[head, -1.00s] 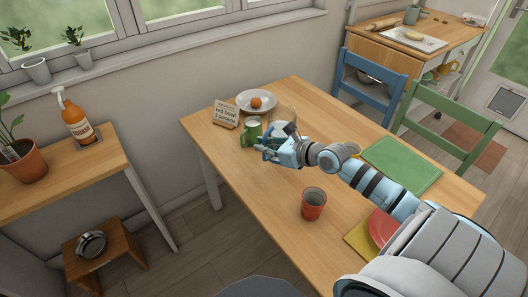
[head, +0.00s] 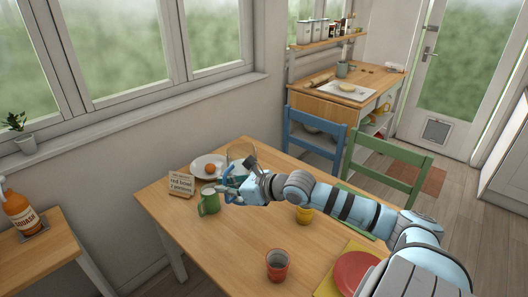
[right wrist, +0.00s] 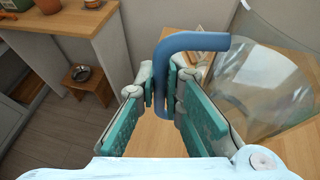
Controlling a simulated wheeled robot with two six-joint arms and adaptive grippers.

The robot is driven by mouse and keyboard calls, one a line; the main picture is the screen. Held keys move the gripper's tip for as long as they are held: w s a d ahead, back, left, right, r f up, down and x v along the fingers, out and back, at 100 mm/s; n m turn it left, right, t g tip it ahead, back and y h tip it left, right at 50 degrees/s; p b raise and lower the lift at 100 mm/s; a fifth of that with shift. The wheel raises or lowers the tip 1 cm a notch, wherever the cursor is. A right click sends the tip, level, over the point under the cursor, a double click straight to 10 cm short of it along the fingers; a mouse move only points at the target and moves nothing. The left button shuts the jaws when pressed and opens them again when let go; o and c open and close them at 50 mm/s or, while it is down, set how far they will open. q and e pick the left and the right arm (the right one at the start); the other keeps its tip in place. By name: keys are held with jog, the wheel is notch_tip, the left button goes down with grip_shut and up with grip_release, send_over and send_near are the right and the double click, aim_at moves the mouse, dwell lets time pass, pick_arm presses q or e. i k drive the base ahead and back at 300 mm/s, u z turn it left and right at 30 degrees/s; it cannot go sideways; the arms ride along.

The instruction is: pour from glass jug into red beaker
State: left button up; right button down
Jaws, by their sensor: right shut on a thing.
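The glass jug (head: 241,153) is clear and stands at the far end of the wooden table, partly hidden behind my right gripper (head: 232,186) in the head view. In the right wrist view its clear body (right wrist: 265,85) fills the right side, and its blue handle (right wrist: 192,42) lies between my right gripper's teal fingers (right wrist: 164,88). That gripper is shut on the handle. I cannot tell whether the jug touches the table. The red beaker (head: 277,266) stands upright near the table's front edge, apart from the jug. My left gripper is not in view.
A green mug (head: 209,202) is close beside the right gripper. A red plate (head: 355,272) lies at the right.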

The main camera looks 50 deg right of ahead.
aim_at(277, 260)
jog(key=z, duration=1.7)
